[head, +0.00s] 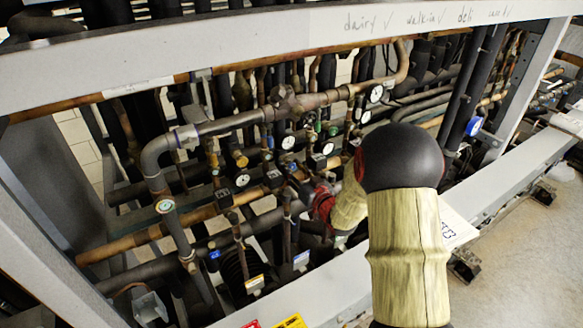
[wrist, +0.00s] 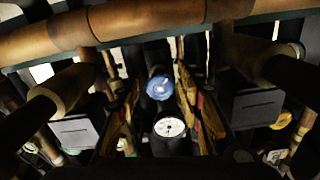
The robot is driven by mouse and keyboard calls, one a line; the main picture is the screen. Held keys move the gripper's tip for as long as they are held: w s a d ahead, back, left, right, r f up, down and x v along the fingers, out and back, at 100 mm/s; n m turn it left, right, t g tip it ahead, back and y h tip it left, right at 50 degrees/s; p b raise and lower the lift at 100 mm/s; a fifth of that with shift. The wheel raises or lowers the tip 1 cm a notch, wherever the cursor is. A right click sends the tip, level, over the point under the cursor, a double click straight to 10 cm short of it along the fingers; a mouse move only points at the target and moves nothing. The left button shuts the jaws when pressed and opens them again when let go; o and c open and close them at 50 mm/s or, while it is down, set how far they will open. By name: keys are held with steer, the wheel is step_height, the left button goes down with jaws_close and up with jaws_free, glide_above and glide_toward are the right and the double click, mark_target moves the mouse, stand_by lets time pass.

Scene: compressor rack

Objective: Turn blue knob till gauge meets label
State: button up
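In the wrist view, a round blue knob (wrist: 159,86) sits near the middle, with a white-faced round gauge (wrist: 170,127) just below it. My gripper (wrist: 160,92) has its two fingers apart, one on each side of the knob. I see dark gaps between the fingers and the knob; contact is not clear. The gauge's needle and markings are too small to read. In the head view my gripper (head: 322,203) reaches in among the pipes, and my arm hides much around it. I cannot tell which head-view gauge is the one at my gripper, nor which label is meant.
Copper and dark pipes crowd around my gripper, with a copper pipe (wrist: 150,22) crossing above it. Several other gauges (head: 288,142) are on the rack. A white beam (head: 180,42) crosses the top, and a lower beam (head: 320,295) runs in front.

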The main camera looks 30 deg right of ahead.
jaws_close()
steer(key=shift+m+b, duration=0.4)
steer(key=shift+b, duration=0.45)
steer(key=shift+o, duration=1.2)
jaws_free()
steer(key=shift+s, duration=0.15)
steer(key=s, duration=1.1)
steer(key=shift+s+d, duration=0.2)
steer(key=shift+s, duration=0.15)
